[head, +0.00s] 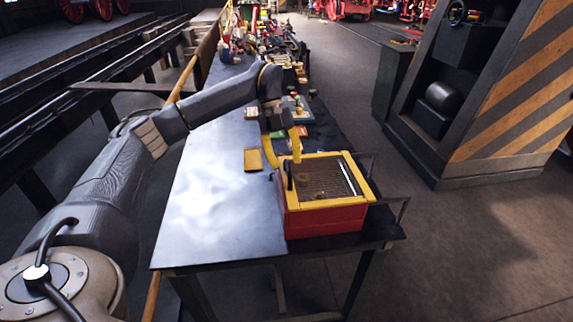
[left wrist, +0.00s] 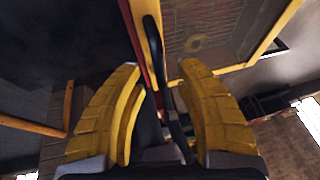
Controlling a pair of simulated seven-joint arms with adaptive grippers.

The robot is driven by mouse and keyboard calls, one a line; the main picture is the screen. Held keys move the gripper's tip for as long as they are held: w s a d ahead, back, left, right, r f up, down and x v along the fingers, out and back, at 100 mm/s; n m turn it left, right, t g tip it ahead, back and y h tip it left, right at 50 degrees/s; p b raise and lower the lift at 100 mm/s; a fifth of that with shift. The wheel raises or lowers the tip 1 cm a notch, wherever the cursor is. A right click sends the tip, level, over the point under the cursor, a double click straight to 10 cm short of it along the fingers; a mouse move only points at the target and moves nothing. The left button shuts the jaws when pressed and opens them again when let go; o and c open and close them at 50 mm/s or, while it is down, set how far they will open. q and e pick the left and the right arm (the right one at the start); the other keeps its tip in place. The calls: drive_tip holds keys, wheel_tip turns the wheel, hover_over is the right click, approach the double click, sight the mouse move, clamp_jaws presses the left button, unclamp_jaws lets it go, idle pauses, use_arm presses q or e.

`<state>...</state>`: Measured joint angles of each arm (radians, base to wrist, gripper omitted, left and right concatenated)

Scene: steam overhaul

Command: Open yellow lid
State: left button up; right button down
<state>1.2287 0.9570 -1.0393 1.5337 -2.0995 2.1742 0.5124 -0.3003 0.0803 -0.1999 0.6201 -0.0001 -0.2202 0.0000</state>
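A red box (head: 325,220) stands at the near right end of the table. Its yellow lid (head: 330,203) has a yellow frame around a see-through panel and looks closed. A black handle (head: 289,178) stands up at the lid's left side. My left gripper (head: 282,150) is at the lid's far left corner, with its yellow fingers pointing down. In the left wrist view, my left gripper (left wrist: 164,85) is open, and the black handle (left wrist: 155,50) lies in the gap between the fingers. I cannot tell whether a finger touches it. My right gripper is not in view.
The dark table (head: 220,205) is bare left of the box. A small yellow tray (head: 253,160) and several small boxes lie behind it. Tools and parts crowd the far end. A striped cabinet (head: 520,90) stands across the floor to the right.

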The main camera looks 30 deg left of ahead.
use_arm(q)
drive_tip(key=shift+s+d+f, duration=0.1)
drive_tip(key=shift+d+f, duration=0.15)
drive_tip(key=shift+f, duration=0.35)
drive_tip(key=shift+o, duration=0.4)
clamp_jaws()
